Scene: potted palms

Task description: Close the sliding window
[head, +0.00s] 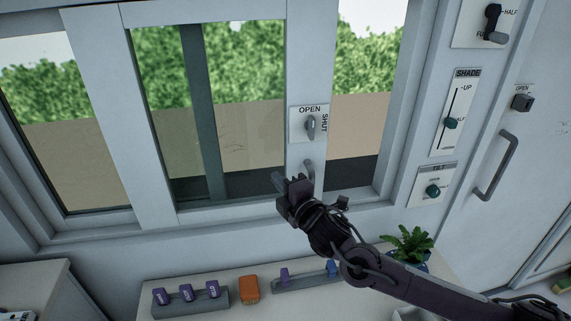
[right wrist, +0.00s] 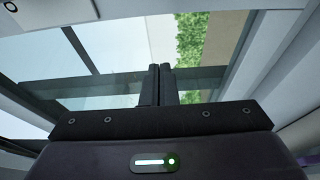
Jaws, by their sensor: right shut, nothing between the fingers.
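The sliding window's white sash (head: 300,60) stands partly open, with a gap between its right upright and the right side of the frame (head: 394,130). A latch plate (head: 310,123) marked OPEN and SHUT is on that upright, its grey lever roughly upright. A small grey pull handle (head: 309,168) sits below it, partly behind my right gripper. My right gripper (head: 284,184) is at the lower end of the upright, just left of the handle; I cannot tell if it touches. Its fingers (right wrist: 162,85) are together and empty in the right wrist view. My left gripper is not in view.
Below the window a counter holds a purple-topped rack (head: 190,296), an orange block (head: 249,289) and a potted fern (head: 410,245) close to my right forearm. Wall controls, including the SHADE slider (head: 454,112), and a door handle (head: 494,165) are at the right.

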